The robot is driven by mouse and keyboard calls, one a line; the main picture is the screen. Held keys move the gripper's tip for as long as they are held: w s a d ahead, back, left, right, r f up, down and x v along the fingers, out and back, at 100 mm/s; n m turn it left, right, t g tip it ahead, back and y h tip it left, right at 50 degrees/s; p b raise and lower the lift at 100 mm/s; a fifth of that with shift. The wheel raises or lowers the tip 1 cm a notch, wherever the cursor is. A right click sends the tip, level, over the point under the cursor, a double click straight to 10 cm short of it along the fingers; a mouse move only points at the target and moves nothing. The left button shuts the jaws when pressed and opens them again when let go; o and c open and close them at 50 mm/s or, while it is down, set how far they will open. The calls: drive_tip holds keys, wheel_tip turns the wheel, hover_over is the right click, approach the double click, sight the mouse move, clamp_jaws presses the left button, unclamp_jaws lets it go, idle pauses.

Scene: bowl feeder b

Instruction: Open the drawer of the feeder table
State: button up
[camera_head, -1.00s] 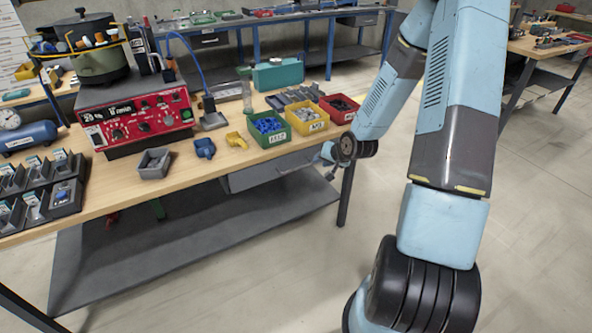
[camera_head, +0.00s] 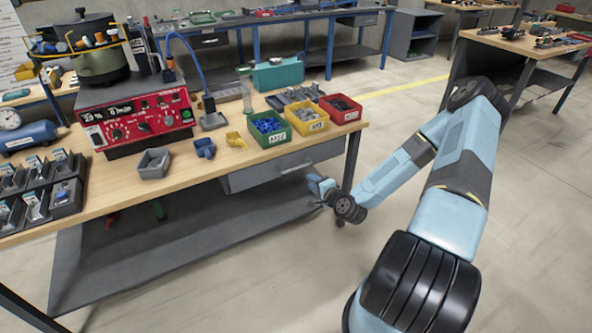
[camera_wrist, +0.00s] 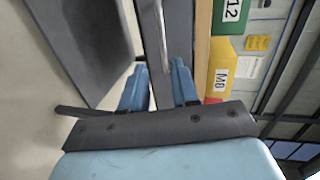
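The feeder table (camera_head: 195,172) has a grey drawer (camera_head: 262,175) under its right part, which looks shut. A pale bar handle (camera_head: 297,167) runs along the drawer front. My gripper (camera_head: 318,190) is just in front of and below the drawer's right end, near the table leg. In the wrist view, its two blue fingers (camera_wrist: 160,88) are apart with nothing held between them. The handle (camera_wrist: 158,35) lies ahead of the gap, and the grey drawer front (camera_wrist: 181,40) is beside it. Whether a finger touches the drawer cannot be told.
A green bin (camera_head: 269,133), a yellow bin (camera_head: 309,120) and a red bin (camera_head: 341,110) stand on the tabletop above the drawer. A dark table leg (camera_head: 351,160) is close to my gripper. A grey lower shelf (camera_head: 190,240) lies below. The floor in front is clear.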

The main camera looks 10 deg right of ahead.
sight(296, 169)
drive_tip(key=shift+m+t, duration=0.3)
drive_tip(key=shift+m, duration=0.1)
drive_tip(key=x, duration=1.3)
drive_tip(key=shift+w+f, duration=0.2)
drive_tip(key=shift+w, duration=0.15)
drive_tip(key=shift+c, duration=0.3)
clamp_jaws()
